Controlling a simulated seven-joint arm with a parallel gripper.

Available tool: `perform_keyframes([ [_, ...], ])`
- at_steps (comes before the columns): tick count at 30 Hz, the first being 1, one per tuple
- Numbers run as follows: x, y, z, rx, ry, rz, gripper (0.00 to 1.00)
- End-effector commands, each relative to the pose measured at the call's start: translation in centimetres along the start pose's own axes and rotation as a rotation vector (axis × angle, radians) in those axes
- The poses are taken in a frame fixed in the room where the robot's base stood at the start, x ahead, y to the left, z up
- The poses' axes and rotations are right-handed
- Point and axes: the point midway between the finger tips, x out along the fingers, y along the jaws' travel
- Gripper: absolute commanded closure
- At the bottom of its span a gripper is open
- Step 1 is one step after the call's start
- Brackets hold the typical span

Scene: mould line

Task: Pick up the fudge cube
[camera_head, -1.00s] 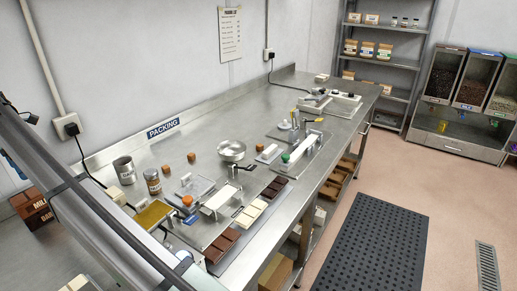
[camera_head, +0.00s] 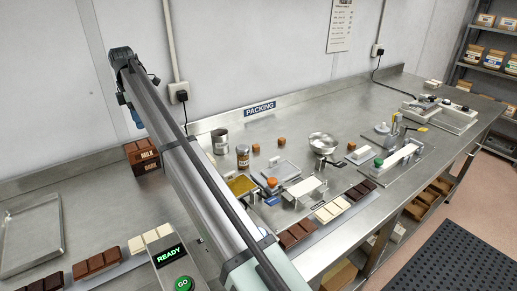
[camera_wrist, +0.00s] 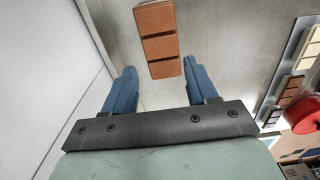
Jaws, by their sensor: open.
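I cannot tell which is the fudge cube. My gripper (camera_head: 136,116) is at the upper left, well left of these cubes and above the brown MILK block (camera_head: 142,155). In the wrist view my gripper (camera_wrist: 155,85) is open, its blue fingers apart with nothing held. A brown segmented block (camera_wrist: 158,42) shows beyond and between the fingers. No cube shows clearly there.
My arm crosses the head view diagonally. A can (camera_head: 220,141), a jar (camera_head: 242,157) and a pan (camera_head: 322,143) stand near the cubes. Chocolate bars (camera_head: 297,235) lie along the front. The bench (camera_head: 365,105) behind the pan is largely clear. A wall is left in the wrist view.

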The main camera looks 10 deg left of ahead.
Motion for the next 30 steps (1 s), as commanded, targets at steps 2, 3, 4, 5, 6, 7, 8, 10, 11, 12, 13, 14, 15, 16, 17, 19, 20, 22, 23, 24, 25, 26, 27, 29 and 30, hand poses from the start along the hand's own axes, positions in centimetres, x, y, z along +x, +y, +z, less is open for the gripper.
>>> perform_keyframes([
  [2,0.0,0.1,2.2,0.022,0.0,0.0,0.43],
  [3,0.0,0.1,3.6,0.036,0.0,0.0,0.43],
  [4,0.0,0.1,4.9,0.05,-0.001,0.0,0.43],
  [5,0.1,0.1,6.4,0.065,-0.001,-0.001,0.43],
  [6,0.1,0.0,8.5,0.087,0.0,-0.001,0.43],
  [7,0.2,-0.1,10.2,0.104,0.0,-0.002,0.43],
  [8,0.3,-0.3,12.1,0.123,0.0,-0.002,0.43],
  [10,0.5,-0.9,16.2,0.165,0.0,-0.004,0.43],
  [11,0.6,-1.3,17.9,0.183,0.0,-0.004,0.43],
  [12,0.7,-1.9,20.1,0.207,0.0,-0.005,0.43],
  [13,0.8,-2.3,21.9,0.225,0.0,-0.006,0.43],
  [14,1.0,-2.9,23.5,0.243,0.0,-0.006,0.43],
  [15,1.1,-3.6,25.7,0.266,0.0,-0.007,0.43],
  [16,1.3,-4.3,27.3,0.284,0.001,-0.008,0.43],
  [17,1.4,-4.9,28.7,0.299,0.001,-0.008,0.43],
  [19,1.7,-6.3,31.8,0.334,0.001,-0.009,0.43],
  [20,1.9,-6.9,32.9,0.347,0.001,-0.009,0.43],
  [22,2.1,-8.3,35.4,0.374,0.001,-0.01,0.43],
  [23,2.3,-8.9,36.2,0.382,0.001,-0.01,0.43],
  [24,2.5,-9.7,37.4,0.392,0.002,-0.01,0.43],
  [25,2.6,-10.3,38.1,0.397,0.002,-0.01,0.43],
  [26,2.8,-10.9,38.8,0.399,0.002,-0.01,0.43],
  [27,3.0,-11.9,39.6,0.399,0.002,-0.01,0.43],
  [29,3.5,-13.1,39.4,0.369,0.002,-0.008,0.43],
  [30,3.7,-13.5,39.0,0.338,0.002,-0.006,0.43],
])
